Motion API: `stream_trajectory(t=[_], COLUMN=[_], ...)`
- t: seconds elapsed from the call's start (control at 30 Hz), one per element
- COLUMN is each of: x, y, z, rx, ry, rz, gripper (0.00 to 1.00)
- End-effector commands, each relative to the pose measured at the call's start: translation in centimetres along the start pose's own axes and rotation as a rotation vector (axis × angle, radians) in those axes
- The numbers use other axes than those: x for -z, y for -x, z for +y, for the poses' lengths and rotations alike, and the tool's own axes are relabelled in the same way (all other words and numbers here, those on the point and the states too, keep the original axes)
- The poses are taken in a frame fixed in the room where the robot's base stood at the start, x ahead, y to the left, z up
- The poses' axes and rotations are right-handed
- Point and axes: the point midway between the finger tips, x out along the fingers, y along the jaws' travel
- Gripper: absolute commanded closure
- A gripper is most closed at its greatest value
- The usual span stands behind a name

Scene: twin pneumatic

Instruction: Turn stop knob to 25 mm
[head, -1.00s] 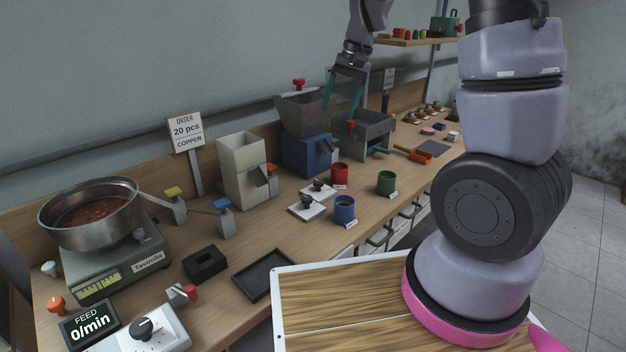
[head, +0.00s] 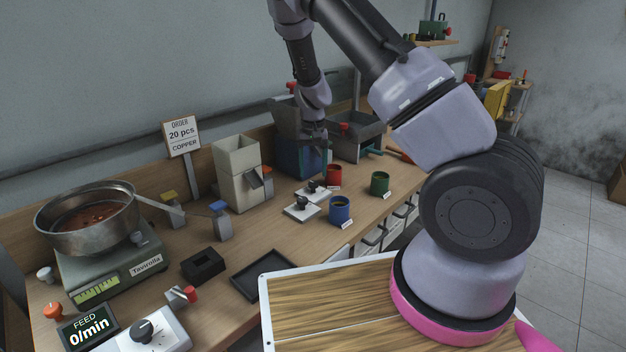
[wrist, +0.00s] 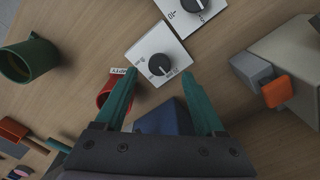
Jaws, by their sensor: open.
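Two black knobs on white plates stand on the bench in the head view, a nearer knob (head: 302,203) and a farther knob (head: 314,187). In the wrist view one knob (wrist: 160,65) lies ahead between my fingertips, and the other knob (wrist: 194,4) is cut by the top edge, with a "10" on its plate. I cannot read which one is the stop knob or its setting. My gripper (head: 313,152) is above the bench near the blue hopper base. In the wrist view my gripper (wrist: 159,73) is open, its teal fingers empty and apart from the knobs.
A red cup (head: 334,175), blue cup (head: 340,210) and green cup (head: 380,183) stand close to the plates. A beige hopper (head: 236,175) is to the left, and the blue hopper base (head: 296,158) behind.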

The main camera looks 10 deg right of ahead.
Motion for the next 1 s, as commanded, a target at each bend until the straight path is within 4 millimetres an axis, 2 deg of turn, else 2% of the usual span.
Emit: stream_trajectory(t=[0.1, 0.23, 0.6, 0.67, 0.7, 0.8, 1.0], x=[0.0, 0.0, 0.0, 0.0, 0.0, 0.0, 0.0], y=[-2.0, -3.2, -3.9, -3.9, -3.8, -3.8, -3.8], z=[0.1, 0.0, 0.0, 0.0, 0.0, 0.0, 0.0], rx=[-0.002, -0.001, 0.000, 0.000, 0.000, 0.000, 0.001], ry=[-0.001, 0.000, 0.000, 0.000, 0.000, 0.000, -0.007], rz=[-0.001, 0.001, 0.001, 0.001, 0.001, 0.001, 0.001], gripper=[0.29, 0.29, 0.29, 0.48, 0.63, 1.00, 1.00])
